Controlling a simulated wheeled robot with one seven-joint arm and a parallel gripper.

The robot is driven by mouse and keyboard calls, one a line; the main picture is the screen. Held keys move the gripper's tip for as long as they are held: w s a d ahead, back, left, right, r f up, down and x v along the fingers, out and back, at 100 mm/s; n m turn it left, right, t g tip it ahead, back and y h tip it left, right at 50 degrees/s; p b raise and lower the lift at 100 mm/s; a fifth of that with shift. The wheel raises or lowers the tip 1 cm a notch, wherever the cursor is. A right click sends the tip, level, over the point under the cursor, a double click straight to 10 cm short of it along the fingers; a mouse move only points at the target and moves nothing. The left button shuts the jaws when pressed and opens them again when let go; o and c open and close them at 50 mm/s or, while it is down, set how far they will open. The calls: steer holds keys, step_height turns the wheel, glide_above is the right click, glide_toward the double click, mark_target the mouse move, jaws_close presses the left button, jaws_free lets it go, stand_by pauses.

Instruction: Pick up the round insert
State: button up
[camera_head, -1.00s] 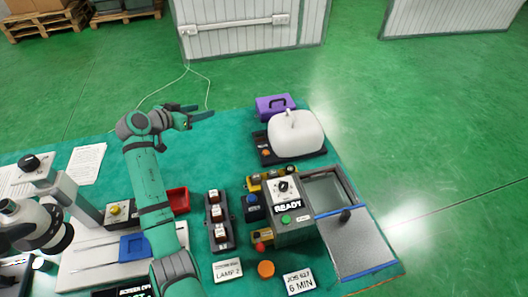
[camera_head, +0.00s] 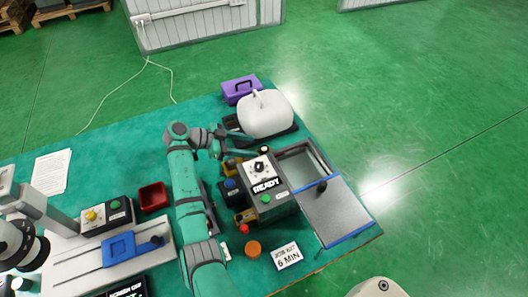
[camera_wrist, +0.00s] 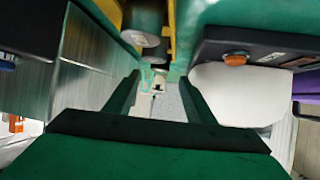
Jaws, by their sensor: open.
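My gripper (camera_head: 238,146) is open, low beside the yellow rack (camera_head: 232,163) behind the READY box. The gripper and arm partly cover this rack. In the wrist view my gripper (camera_wrist: 158,84) has its two dark fingers apart, with a small pale piece beyond and between the tips. A grey round-ended part (camera_wrist: 140,38) stands by the yellow strip, left of the gap between the fingers. I cannot tell for certain which piece is the round insert. Nothing is clearly held.
The READY box (camera_head: 265,187) stands close in front of my gripper, with an open tank (camera_head: 303,160) to its right. A white rounded cover (camera_head: 266,115) on a dark base and a purple case (camera_head: 241,90) stand behind. An orange disc (camera_head: 254,248) lies in front.

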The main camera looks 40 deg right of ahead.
mark_target(264, 149)
steer(key=shift+x, duration=2.6)
jaws_close()
